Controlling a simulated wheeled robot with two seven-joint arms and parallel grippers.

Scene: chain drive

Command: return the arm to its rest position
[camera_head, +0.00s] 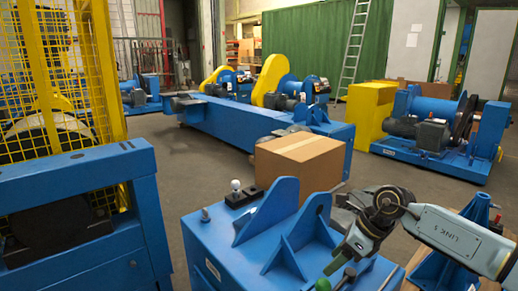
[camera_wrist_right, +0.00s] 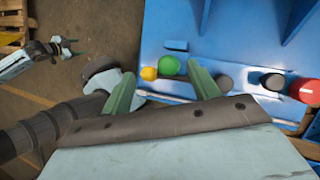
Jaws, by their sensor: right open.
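My right arm comes in from the right in the head view. My right gripper (camera_head: 342,268) is low over the front edge of the blue machine (camera_head: 215,250). In the right wrist view my right gripper (camera_wrist_right: 161,72) has its two green fingers spread, with nothing held between them. A green button (camera_wrist_right: 169,65) and a yellow button (camera_wrist_right: 149,74) on the blue panel show between the fingertips; contact cannot be told. A small gripper (camera_wrist_right: 66,47), seemingly my left one, shows at the upper left of the wrist view, over the floor.
A red button (camera_wrist_right: 305,90) and a black button (camera_wrist_right: 272,81) sit right of the fingers. A cardboard box (camera_head: 300,160) stands behind the machine's upright blue brackets (camera_head: 268,210). A yellow mesh guard (camera_head: 60,70) is at the left. Open floor (camera_head: 200,165) lies between.

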